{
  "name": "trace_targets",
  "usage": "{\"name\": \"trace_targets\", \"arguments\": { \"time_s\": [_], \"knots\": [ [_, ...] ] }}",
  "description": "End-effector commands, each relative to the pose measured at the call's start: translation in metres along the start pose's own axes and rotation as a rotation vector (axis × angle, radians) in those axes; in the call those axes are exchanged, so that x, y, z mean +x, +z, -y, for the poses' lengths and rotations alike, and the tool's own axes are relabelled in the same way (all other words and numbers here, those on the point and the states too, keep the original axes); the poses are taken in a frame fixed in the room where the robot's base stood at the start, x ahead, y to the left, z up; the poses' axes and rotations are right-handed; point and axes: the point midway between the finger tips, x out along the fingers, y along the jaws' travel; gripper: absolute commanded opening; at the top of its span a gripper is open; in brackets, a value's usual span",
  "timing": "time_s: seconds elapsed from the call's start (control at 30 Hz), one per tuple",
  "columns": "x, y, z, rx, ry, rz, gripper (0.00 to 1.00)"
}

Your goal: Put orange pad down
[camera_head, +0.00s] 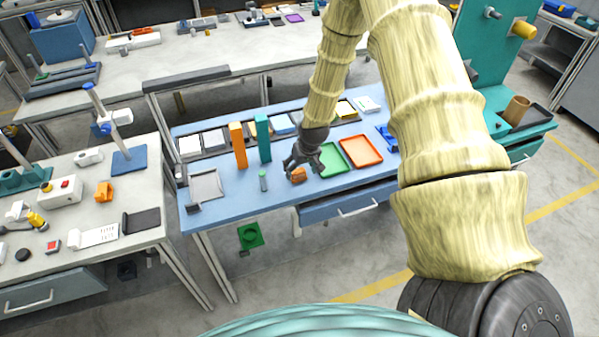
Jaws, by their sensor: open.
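A small orange pad (298,174) lies near the front edge of the blue table (228,192), left of the green tray. My gripper (301,166) is open, pointing down just behind and above the pad. Its fingers are small in this view, and I cannot tell whether they touch the pad. An orange tray (361,151) lies flat to the right, beside a green tray (333,159).
An orange upright block (238,145) and a teal one (263,138) stand left of my gripper. A grey tray (206,186) lies at the left. Several card-filled trays line the back.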

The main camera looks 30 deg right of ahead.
Motion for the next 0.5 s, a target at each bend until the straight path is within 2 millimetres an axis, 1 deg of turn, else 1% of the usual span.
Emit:
{"name": "trace_targets", "arguments": {
  "time_s": [0.5],
  "knots": [
    [-0.056, 0.000, 0.001, -0.001, 0.000, -0.002, 0.74]
  ]
}}
